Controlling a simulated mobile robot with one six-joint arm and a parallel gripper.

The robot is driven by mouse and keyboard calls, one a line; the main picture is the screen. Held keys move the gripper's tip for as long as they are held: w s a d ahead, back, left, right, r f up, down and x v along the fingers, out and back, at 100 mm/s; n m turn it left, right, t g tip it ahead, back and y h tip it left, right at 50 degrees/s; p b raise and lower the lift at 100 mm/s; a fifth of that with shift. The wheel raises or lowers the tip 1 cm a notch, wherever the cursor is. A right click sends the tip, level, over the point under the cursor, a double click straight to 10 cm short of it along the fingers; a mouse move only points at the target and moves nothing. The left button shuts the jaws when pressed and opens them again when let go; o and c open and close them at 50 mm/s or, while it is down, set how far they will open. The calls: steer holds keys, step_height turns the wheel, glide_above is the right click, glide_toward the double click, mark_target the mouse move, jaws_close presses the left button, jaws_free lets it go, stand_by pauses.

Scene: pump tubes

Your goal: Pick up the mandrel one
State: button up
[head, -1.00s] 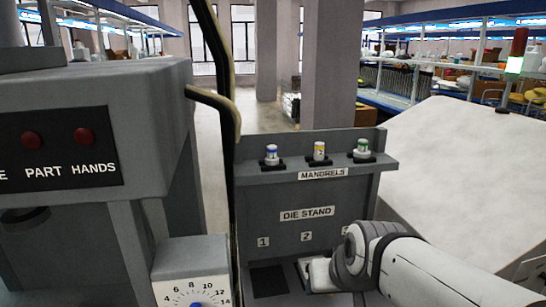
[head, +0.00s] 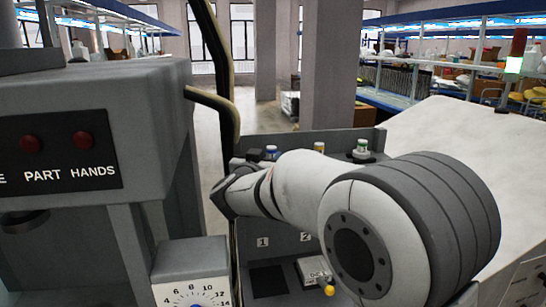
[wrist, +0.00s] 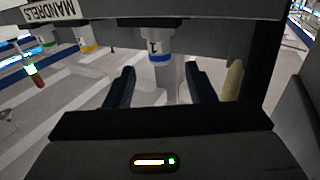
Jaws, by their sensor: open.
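Mandrel one (wrist: 158,46) is a white cylinder with a blue band and a "1" on it. It also shows in the head view as the blue-ringed top (head: 271,153) at the left of the mandrel shelf, partly behind my arm. In the wrist view, which is turned over, my gripper (wrist: 159,78) is open and empty. Its two dark fingers point toward mandrel one, one to each side of it in the picture. I cannot tell whether they are level with it. In the head view my arm hides the fingers.
The yellow mandrel (head: 319,147) and green mandrel (head: 361,149) stand farther right on the shelf. The die stand (head: 263,222) is below, with a grey block (head: 311,268) on it. A dark pole (head: 229,120) and the grey machine (head: 150,95) stand close on the left.

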mark_target(270, 153)
steer(key=x, duration=0.2)
steer(key=p+x, duration=0.1)
steer(key=x, duration=0.1)
steer(key=f+x, duration=0.1)
steer(key=x, duration=0.1)
steer(key=shift+w+p, duration=0.2)
steer(key=shift+p, duration=0.2)
steer(key=shift+c, duration=0.2)
jaws_close()
